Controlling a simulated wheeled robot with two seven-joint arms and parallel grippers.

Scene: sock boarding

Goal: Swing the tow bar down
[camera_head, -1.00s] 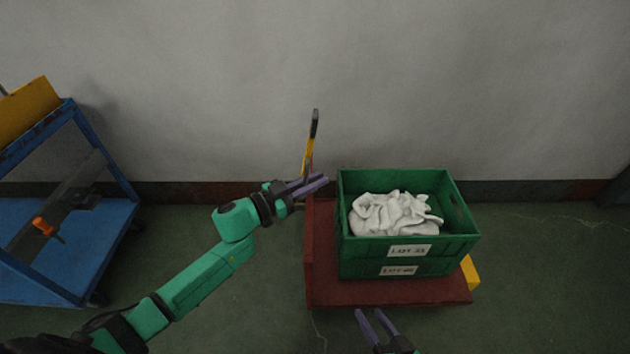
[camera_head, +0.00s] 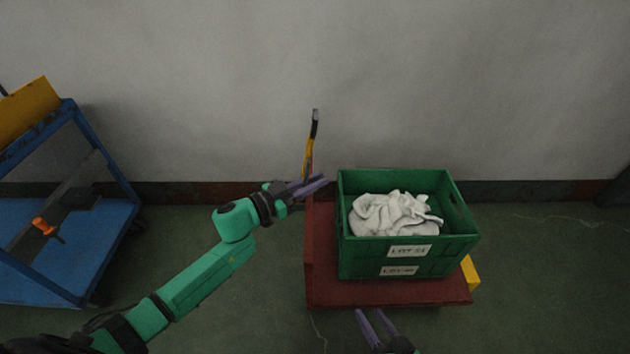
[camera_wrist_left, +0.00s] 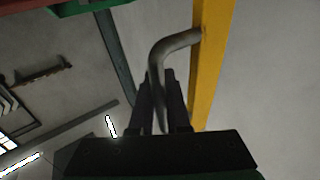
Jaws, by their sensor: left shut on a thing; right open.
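The tow bar (camera_head: 308,150) is a yellow bar with a black upper end. It stands nearly upright at the left rear of the red cart (camera_head: 390,292). In the left wrist view the yellow bar (camera_wrist_left: 211,65) carries a bent grey handle (camera_wrist_left: 174,45), which runs down between my fingers. My left gripper (camera_head: 322,183) is shut on this handle, and its fingers also show in the left wrist view (camera_wrist_left: 160,88). My right gripper (camera_head: 375,318) is open and empty in front of the cart.
Stacked green crates (camera_head: 350,258) with white socks (camera_head: 395,214) in the top one stand on the cart, just right of my left gripper. A blue trolley (camera_head: 112,250) is at the left. A grey wall (camera_head: 480,90) is behind. Floor between trolley and cart is partly free.

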